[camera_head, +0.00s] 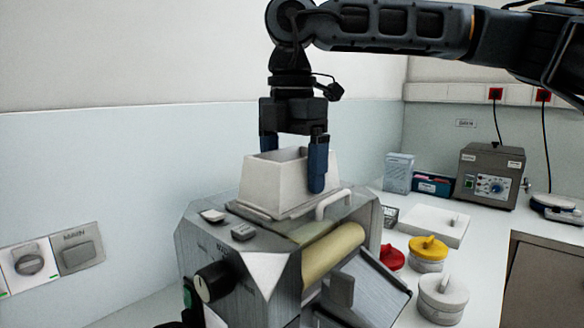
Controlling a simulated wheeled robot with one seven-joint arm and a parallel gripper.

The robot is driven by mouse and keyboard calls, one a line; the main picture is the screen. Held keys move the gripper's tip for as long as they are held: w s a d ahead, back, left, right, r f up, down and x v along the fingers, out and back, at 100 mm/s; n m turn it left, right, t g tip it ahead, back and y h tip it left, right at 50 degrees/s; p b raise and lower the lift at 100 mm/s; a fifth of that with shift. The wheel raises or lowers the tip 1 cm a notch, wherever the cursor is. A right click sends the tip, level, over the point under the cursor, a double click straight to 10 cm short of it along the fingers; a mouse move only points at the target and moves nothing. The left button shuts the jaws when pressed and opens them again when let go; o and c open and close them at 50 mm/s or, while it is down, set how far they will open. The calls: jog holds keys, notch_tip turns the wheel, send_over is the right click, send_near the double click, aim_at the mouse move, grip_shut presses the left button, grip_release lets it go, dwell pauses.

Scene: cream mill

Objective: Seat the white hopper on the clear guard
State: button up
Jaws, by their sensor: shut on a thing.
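The white hopper (275,182) is a tapered, open-topped box with a wide flange at its base. It stands upright over the top of the metal mill (215,247). My gripper (293,170) points down from above and is shut on the hopper, with one blue finger on its right side and the other at its far left. The clear guard (300,232) seems to lie under and in front of the hopper and is hard to make out. I cannot tell whether the flange touches it.
A beige roller (333,252) and a white handle (334,202) are at the mill's right. Yellow (428,250), red (391,258) and white (443,297) lidded pots stand on the right counter. A grey control box (490,176) is behind them. Wall switches (78,249) are at left.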

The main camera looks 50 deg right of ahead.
jog(key=shift+f, duration=0.1)
jog(key=o, duration=0.9)
notch_tip(320, 180, up, 8)
jog(key=p, duration=0.3)
jog(key=shift+f, duration=0.1)
